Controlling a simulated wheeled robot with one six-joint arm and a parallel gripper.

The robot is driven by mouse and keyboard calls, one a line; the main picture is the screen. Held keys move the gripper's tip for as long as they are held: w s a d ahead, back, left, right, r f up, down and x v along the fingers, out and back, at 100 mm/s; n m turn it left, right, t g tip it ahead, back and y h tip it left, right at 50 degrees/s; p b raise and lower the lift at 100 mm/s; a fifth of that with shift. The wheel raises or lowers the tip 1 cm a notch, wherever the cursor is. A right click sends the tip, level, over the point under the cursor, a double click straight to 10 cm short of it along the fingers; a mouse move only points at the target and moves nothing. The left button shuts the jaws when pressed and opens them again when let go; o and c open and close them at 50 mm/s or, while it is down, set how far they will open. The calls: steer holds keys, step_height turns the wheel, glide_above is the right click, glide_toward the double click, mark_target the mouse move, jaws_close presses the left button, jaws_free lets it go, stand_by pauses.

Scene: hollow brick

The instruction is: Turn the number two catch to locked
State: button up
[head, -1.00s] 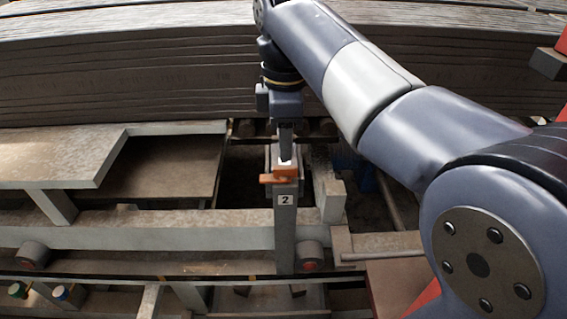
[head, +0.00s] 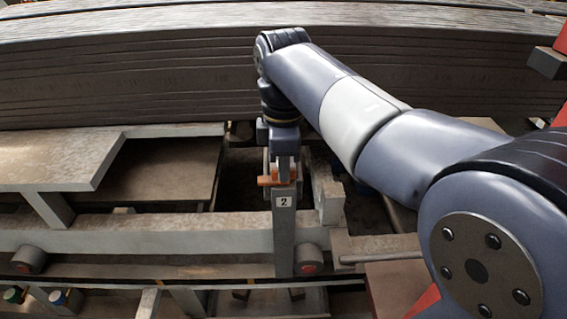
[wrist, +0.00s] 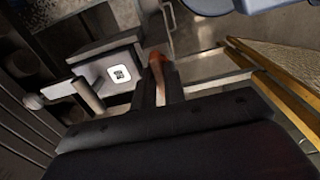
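The number two catch (head: 266,181) is a small orange piece at the top of a grey upright post. The post carries a white plate marked 2 (head: 284,202). In the head view the orange part sticks out to the left, partly covered by my gripper (head: 284,177), which points down over the post top. In the wrist view the orange catch (wrist: 157,62) shows at the tip of my gripper (wrist: 160,88), with grey finger surfaces close on both sides. I cannot tell whether the fingers press on it. The white plate (wrist: 119,74) lies left of it there.
A stack of long grey boards (head: 130,75) stands behind. A grey beam (head: 140,238) crosses left of the post, and a block (head: 328,195) stands close on its right. A rod (head: 380,257) lies lower right. A dark gap opens behind the post.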

jaws_close()
steer(key=shift+r, duration=0.1)
steer(key=m+p, duration=0.2)
steer(key=m, duration=0.1)
steer(key=shift+r, duration=0.1)
steer(key=m+p, duration=0.3)
steer(key=m, duration=0.2)
steer(key=m+p, duration=0.2)
steer(key=m, duration=0.3)
steer(key=shift+m, duration=0.4)
steer(key=shift+m+p, duration=0.8)
steer(key=shift+m, duration=1.2)
